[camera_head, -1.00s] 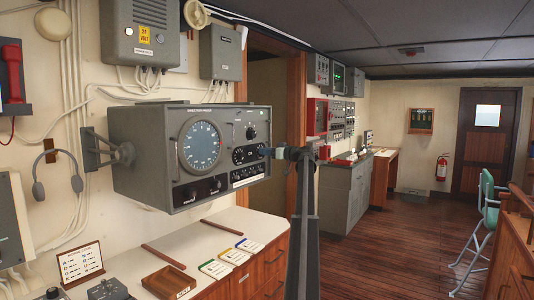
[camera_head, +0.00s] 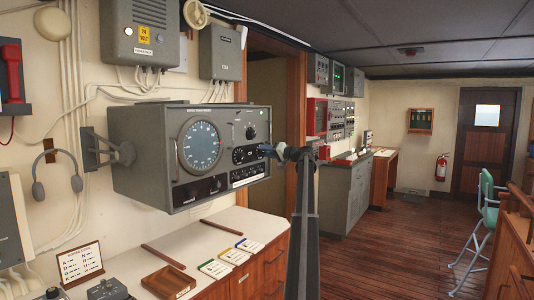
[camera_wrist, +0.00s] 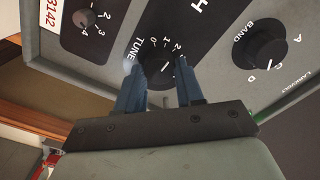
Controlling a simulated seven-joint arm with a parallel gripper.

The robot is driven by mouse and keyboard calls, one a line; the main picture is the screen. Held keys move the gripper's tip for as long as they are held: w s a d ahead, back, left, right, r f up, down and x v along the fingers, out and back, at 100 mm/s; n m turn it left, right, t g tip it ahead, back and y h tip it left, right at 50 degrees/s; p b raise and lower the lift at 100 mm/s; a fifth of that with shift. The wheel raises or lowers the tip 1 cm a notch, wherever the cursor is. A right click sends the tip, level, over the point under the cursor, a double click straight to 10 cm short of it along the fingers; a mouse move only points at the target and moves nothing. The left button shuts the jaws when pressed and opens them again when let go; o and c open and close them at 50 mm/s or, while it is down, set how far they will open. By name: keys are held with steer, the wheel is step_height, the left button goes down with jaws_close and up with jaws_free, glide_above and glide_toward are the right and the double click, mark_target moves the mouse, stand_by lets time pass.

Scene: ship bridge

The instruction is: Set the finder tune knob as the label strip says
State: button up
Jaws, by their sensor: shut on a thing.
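The grey direction finder (camera_head: 150,150) hangs on its wall bracket, with a large round dial and knobs on its front. In the wrist view, the black TUNE knob (camera_wrist: 158,72) sits between the two blue fingers of my gripper (camera_wrist: 157,68). The fingers are shut on its sides. Figures 0, 1 and 2 show around the knob; the rest of its scale is hidden, and I cannot read its pointer surely. In the head view, my gripper (camera_head: 267,151) reaches the finder's right side. A white strip with red figures ending 3142 (camera_wrist: 50,14) shows at upper left in the wrist view.
The BAND knob (camera_wrist: 266,53) is to the right of the fingers in the wrist view. A smaller numbered knob (camera_wrist: 84,18) is at upper left. Below the finder, the white counter (camera_head: 215,235) holds a wooden tray (camera_head: 169,282) and several cards.

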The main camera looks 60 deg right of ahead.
steer(key=shift+s+m, duration=0.1)
steer(key=shift+m, duration=1)
steer(key=o, duration=1)
steer(key=s, duration=1.3)
steer(key=shift+s, duration=0.4)
steer(key=shift+m, duration=0.3)
